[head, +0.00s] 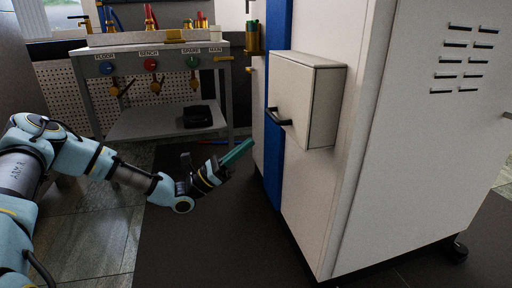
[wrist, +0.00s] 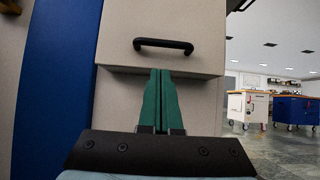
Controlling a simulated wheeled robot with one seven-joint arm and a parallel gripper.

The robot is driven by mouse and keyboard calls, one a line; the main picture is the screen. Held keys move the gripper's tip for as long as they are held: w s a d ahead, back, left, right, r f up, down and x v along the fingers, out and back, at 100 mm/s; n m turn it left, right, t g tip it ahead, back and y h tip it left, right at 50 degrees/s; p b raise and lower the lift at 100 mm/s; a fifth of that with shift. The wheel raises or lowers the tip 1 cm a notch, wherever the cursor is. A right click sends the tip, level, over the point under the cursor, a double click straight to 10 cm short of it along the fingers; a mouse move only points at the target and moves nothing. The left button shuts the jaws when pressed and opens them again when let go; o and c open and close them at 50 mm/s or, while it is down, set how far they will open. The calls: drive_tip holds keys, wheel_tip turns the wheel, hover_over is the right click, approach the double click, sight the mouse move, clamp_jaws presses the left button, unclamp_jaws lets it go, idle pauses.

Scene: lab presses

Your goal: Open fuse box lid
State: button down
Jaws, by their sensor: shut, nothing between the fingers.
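The fuse box (head: 308,100) is a light grey box on the front of a tall white cabinet, and its lid is closed. A black bar handle (head: 279,117) sits low on the lid. In the wrist view, the handle (wrist: 164,45) lies above the fingertips, on the lid's front (wrist: 190,20). My gripper (head: 245,146) is to the left of the box and lower than the handle, apart from it in the head view. Its green fingers (wrist: 160,75) are together with nothing between them.
The white cabinet (head: 420,140) with a blue vertical strip (head: 272,170) stands at the right on castors. A bench (head: 150,46) with coloured valves and a black case (head: 198,116) on its shelf stands behind my arm. Dark floor mat (head: 200,240) is clear below the gripper.

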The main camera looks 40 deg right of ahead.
sight(283, 116)
drive_tip(key=b+x, duration=0.2)
drive_tip(key=x, duration=0.7)
drive_tip(key=shift+b, duration=0.3)
drive_tip(key=shift+a, duration=0.1)
